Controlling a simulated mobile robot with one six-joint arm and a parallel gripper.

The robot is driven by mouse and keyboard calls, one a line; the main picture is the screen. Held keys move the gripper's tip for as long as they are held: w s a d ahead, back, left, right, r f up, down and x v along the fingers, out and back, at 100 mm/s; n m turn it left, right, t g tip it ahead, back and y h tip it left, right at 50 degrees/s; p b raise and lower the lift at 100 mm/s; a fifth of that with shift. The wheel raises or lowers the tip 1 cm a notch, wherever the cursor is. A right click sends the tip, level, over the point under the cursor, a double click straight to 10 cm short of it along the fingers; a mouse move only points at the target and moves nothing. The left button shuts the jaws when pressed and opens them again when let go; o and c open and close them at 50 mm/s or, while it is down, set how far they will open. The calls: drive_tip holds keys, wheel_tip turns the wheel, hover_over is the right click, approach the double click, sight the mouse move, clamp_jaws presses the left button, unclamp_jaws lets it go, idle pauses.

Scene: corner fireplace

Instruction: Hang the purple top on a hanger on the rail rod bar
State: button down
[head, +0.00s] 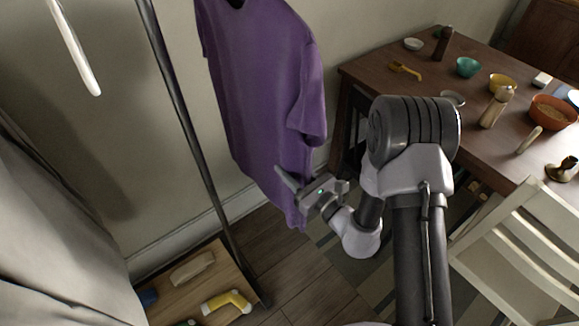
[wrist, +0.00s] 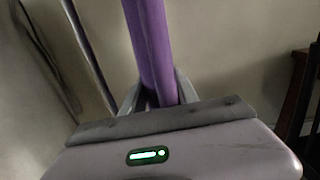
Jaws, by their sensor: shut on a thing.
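The purple top (head: 265,95) hangs lengthwise in the head view, its neck cut off by the top edge and its lower end beside my gripper (head: 292,190). In the wrist view the purple top (wrist: 150,45) runs as a narrow upright band between the two fingers of my gripper (wrist: 160,92), which is shut on it. A dark patch shows at the neck, but I cannot make out a hanger. A black upright pole (head: 187,115), apparently part of the rail, stands left of the top. The rail's bar is not clearly in view.
A wooden base shelf (head: 165,275) with a yellow item (head: 227,301) lies at the pole's foot. A brown table (head: 395,88) with bowls and bottles stands right, with a pale chair (head: 500,245) before it. Grey fabric (head: 50,220) fills the left. A white bar-like thing (head: 75,48) shows upper left.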

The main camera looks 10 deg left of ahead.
idle(0.3)
drive_tip(key=c, duration=0.9)
unclamp_jaws()
drive_tip(key=shift+o, duration=0.2)
drive_tip(key=p+v, duration=0.2)
drive_tip(key=v, duration=1.5)
drive_tip(key=s+a+r+n+g+y, duration=0.2)
drive_tip(key=s+a+r+n+g, duration=0.1)
drive_tip(key=r+n+g, duration=0.2)
drive_tip(key=s+a+r+n+g+y, duration=0.1)
drive_tip(key=s+a+r+n+g, duration=0.1)
drive_tip(key=s+r+n+g, duration=0.25)
drive_tip(key=s+r+n+g+h, duration=0.4)
drive_tip(key=s+n+g+h, duration=0.1)
drive_tip(key=s+n, duration=0.2)
drive_tip(key=w+d+r+n+t+h, duration=0.1)
drive_tip(key=d+r+n+t+h, duration=0.3)
drive_tip(key=d+r+t+h, duration=0.4)
drive_tip(key=d+t+h, duration=0.1)
drive_tip(key=d+h, duration=0.1)
drive_tip(key=d, duration=0.2)
drive_tip(key=shift+w+d+r+n, duration=0.15)
drive_tip(key=shift+w+r+n, duration=0.1)
drive_tip(key=shift+n, duration=0.1)
